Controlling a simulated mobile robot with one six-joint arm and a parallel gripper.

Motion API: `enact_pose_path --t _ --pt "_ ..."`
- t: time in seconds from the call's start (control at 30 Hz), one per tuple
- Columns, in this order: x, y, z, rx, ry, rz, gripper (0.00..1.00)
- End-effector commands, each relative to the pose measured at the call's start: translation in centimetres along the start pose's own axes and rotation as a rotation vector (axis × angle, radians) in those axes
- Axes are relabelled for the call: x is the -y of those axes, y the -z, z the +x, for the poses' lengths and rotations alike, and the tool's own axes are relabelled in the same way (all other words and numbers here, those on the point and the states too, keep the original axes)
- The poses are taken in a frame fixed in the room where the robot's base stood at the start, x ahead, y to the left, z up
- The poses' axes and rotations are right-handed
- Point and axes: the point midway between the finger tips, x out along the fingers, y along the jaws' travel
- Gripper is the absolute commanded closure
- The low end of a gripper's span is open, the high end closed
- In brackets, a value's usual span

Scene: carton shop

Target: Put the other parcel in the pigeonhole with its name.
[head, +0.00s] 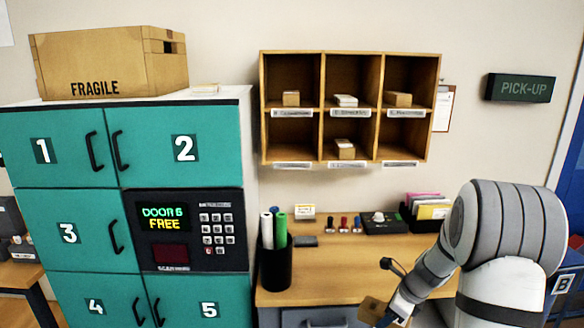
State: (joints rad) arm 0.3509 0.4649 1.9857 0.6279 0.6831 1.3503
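A wooden pigeonhole rack (320,110) with two rows of three compartments hangs on the wall. Each compartment has a white name label below it, too small to read. My gripper (386,312) is low at the bottom edge of the head view, in front of the desk's front edge. It appears shut on a small brown parcel (371,310), which is partly cut off by the frame. The bottom left and bottom right compartments look empty.
Below the rack, the desk (345,270) bears a black pen cup (276,265), stamps (343,224), a dark ink pad (385,222) and a file holder (428,212). Teal lockers (60,150) stand left, with a FRAGILE carton (108,62) on top. The desk's middle is clear.

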Motion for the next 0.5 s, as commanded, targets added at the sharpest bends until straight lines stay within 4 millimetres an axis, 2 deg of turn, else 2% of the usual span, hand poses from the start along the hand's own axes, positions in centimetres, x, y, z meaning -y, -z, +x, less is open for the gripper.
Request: enact_pose_path --t 0.27,0.5 --pt "-3.0 -1.3 4.6 -0.001 -0.294 -0.697 0.75" --pt "-6.1 -2.0 8.3 -0.003 -0.58 -1.384 0.75"
